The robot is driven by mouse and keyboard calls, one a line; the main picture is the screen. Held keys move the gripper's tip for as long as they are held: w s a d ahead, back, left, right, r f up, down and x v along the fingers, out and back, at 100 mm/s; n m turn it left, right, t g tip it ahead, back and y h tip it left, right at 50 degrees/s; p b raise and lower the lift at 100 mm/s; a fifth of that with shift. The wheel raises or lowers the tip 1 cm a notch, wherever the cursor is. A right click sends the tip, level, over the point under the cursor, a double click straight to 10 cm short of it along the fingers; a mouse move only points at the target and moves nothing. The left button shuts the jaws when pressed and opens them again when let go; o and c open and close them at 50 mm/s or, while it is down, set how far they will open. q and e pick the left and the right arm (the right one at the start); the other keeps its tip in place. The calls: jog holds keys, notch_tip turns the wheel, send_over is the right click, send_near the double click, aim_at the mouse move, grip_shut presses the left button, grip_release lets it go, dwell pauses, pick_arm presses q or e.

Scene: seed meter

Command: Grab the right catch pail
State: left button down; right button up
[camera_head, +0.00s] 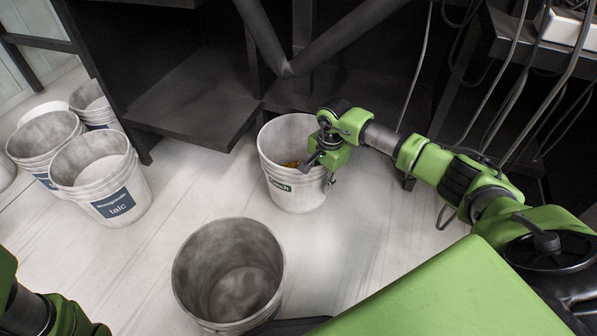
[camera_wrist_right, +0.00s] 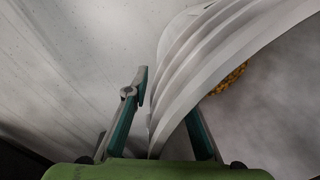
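A white catch pail (camera_head: 292,196) with a green label stands upright on the floor, and some yellow-orange grains show inside. My right gripper (camera_head: 322,172) is at its right-hand rim, pointing down. In the right wrist view, the ribbed pail wall (camera_wrist_right: 196,68) passes between the two fingers of my right gripper (camera_wrist_right: 167,98). One finger is outside the wall and the other is inside, its tip hidden behind the wall. The fingers stand apart, and I see no clear grip on the wall. My left arm shows at the lower left, but its gripper is out of view.
An empty grey-white pail (camera_head: 228,312) stands in front of the catch pail. Several pails stand at the left, including one labelled talc (camera_head: 108,198). A dark metal frame (camera_head: 195,105) is behind, and cables (camera_head: 418,70) hang at the right. Open floor (camera_head: 160,235) lies between.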

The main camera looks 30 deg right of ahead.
grip_shut()
jog(key=shift+w+r, duration=0.15)
jog(key=shift+r, duration=0.1)
